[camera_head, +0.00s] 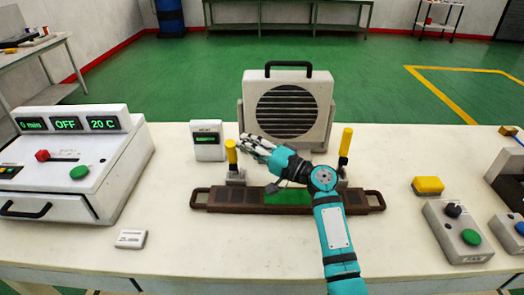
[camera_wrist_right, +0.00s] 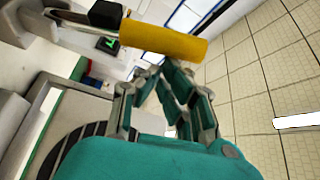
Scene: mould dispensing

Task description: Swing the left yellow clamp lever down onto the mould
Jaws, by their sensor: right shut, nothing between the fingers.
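The left yellow clamp lever (camera_head: 231,152) stands upright on its grey clamp at the left part of the brown mould (camera_head: 228,199). In the right wrist view its yellow handle (camera_wrist_right: 165,41) lies across the top, just beyond my fingertips. My right gripper (camera_head: 245,143) is shut and empty, close to the right of this lever near its top; I cannot tell whether it touches. The right yellow lever (camera_head: 346,142) also stands upright. My right arm hides part of the mould and its green middle (camera_head: 289,196). My left gripper is out of view.
A grey fan unit (camera_head: 318,90) stands behind the mould. A small meter (camera_head: 207,140) stands behind the left lever. A control box (camera_head: 75,165) is at the left, and a yellow block (camera_head: 428,185) and button box (camera_head: 458,232) are at the right. The front left table is mostly clear.

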